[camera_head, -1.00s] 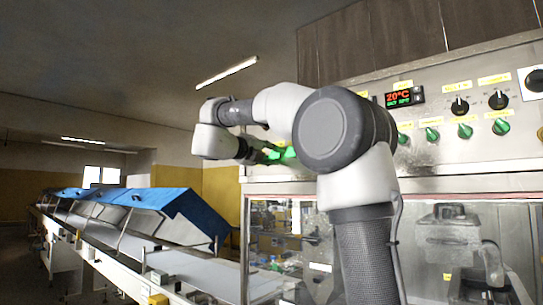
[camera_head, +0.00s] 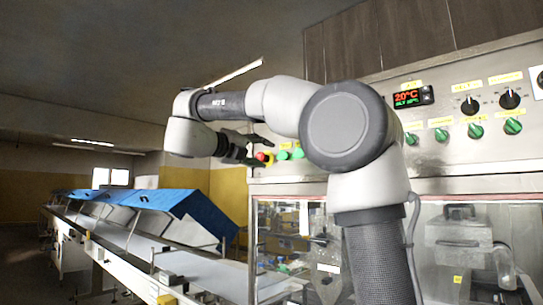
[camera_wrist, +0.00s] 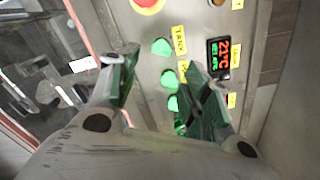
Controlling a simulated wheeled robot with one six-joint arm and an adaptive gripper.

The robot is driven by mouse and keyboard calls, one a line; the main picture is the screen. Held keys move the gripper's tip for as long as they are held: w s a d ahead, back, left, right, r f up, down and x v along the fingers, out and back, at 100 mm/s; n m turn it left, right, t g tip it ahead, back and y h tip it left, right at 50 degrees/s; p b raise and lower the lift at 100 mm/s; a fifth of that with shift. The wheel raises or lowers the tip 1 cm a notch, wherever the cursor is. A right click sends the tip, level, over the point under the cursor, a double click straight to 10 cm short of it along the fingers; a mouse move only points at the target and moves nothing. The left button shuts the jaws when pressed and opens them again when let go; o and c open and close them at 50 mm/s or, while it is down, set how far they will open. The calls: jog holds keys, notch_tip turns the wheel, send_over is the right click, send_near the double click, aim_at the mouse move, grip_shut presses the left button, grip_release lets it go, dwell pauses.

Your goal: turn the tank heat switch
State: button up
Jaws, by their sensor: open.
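In the wrist view, green knobs sit in a row on the steel panel. The one at the top (camera_wrist: 160,46) is beside a yellow label (camera_wrist: 179,40) that seems to read TANK; the rest of the wording is unclear. My gripper (camera_wrist: 163,75) is open and empty, its fingers spread in front of the panel with other green knobs (camera_wrist: 170,77) between them. In the head view my gripper (camera_head: 268,148) is at the panel's left end, near the red button and green buttons. I cannot tell which knob is the tank heat switch.
A red-and-green display (camera_head: 413,97) and black knobs (camera_head: 469,106) are on the panel, with more green switches (camera_head: 475,131) below. Under it is a glazed enclosure (camera_head: 440,240). A conveyor with blue covers (camera_head: 165,200) runs off left. A red button (camera_wrist: 148,3) shows at the wrist view's top.

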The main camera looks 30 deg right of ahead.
jog(key=v, duration=0.3)
dwell(0.5)
